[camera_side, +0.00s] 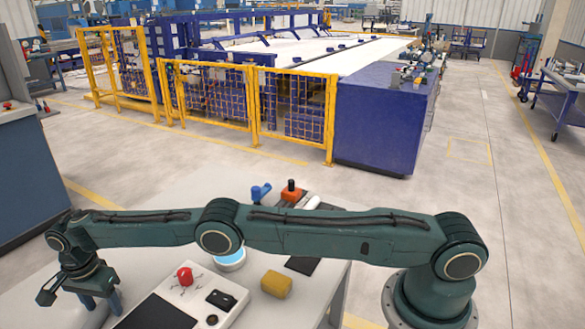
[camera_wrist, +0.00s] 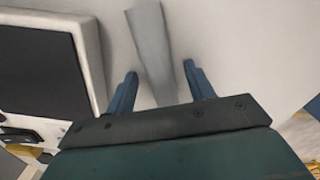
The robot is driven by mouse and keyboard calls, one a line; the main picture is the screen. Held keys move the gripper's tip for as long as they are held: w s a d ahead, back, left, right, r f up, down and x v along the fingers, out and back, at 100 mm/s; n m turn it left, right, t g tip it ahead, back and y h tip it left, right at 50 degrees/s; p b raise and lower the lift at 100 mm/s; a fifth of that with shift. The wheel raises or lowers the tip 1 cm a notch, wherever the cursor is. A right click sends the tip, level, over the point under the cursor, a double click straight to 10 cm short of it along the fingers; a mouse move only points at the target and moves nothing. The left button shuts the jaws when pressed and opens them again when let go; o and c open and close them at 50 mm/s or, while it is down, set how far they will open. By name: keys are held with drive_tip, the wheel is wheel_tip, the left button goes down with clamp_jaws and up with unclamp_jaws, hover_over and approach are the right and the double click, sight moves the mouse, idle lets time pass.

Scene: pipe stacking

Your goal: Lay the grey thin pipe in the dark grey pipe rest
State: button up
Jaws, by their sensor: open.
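The grey thin pipe (camera_wrist: 153,50) lies on the pale table in the wrist view, running up from between my fingers to the top edge. My gripper (camera_wrist: 160,80) is open, with one blue finger on each side of the pipe and a gap on both sides. In the side view my gripper (camera_side: 80,297) is low over the left end of the table, and I cannot make out the pipe there. I cannot tell the dark grey pipe rest for sure; a dark flat piece (camera_side: 303,265) lies partly behind my arm.
A white panel (camera_side: 236,291) with a dark pad (camera_side: 155,313) and a red knob (camera_side: 185,274) is right of my gripper. A yellow block (camera_side: 277,284) and a blue-topped round piece (camera_side: 230,260) stand beyond it. An orange-and-black item (camera_side: 292,191) is behind my arm.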

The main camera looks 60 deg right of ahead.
sight(102, 303)
drive_tip(key=c, duration=1.1)
drive_tip(key=shift+r, duration=0.15)
drive_tip(key=shift+c, duration=0.2)
wheel_tip(102, 303, up, 10)
idle(0.7)
